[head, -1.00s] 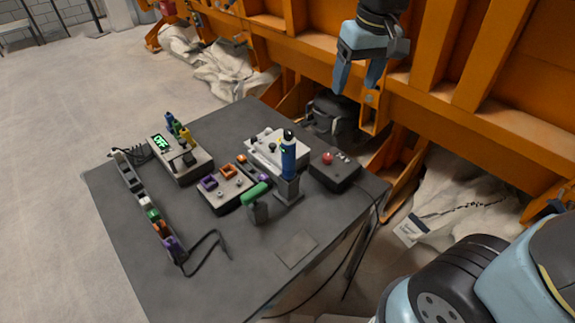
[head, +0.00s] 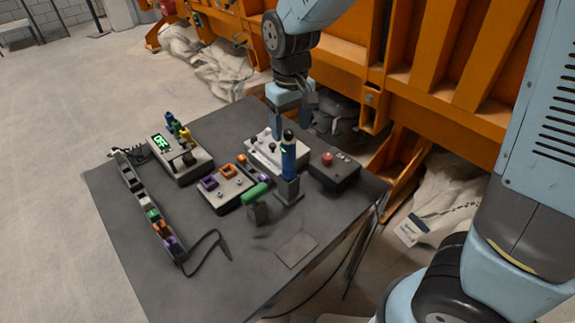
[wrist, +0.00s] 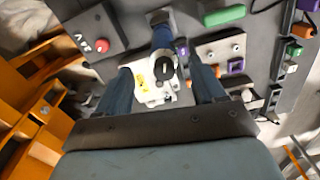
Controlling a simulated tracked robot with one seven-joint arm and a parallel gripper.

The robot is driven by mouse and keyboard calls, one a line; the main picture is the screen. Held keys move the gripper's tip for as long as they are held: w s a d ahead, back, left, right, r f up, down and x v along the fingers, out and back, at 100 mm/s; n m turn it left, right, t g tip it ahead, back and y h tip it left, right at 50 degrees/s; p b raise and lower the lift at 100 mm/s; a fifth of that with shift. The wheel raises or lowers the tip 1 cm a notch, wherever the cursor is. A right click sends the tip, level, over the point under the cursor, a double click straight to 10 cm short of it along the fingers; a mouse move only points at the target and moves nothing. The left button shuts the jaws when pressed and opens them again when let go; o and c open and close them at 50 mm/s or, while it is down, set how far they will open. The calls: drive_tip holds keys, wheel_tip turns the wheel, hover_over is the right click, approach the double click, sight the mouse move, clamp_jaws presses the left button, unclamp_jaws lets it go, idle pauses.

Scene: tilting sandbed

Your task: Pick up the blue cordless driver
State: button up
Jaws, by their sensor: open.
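The blue cordless driver (head: 288,160) stands upright in a small grey holder (head: 288,190) on the dark table, its black end up. In the wrist view the driver (wrist: 162,40) shows between my two fingers, with its dark round end toward the camera. My gripper (head: 291,124) is open and points down just above and behind the driver in the head view. In the wrist view the gripper (wrist: 163,80) has a finger on either side of the driver's end, with gaps to both. I see no contact.
A white control box (head: 262,150) stands behind the driver, and a dark box with a red button (head: 328,158) is to its right. A green-handled item (head: 254,194) stands close on the left. An orange frame (head: 400,90) rises behind the table (head: 215,270).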

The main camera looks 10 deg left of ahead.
sight(289, 147)
drive_tip(key=shift+a+f, duration=0.2)
drive_tip(key=shift+f, duration=3.45)
drive_tip(key=c, duration=1.2)
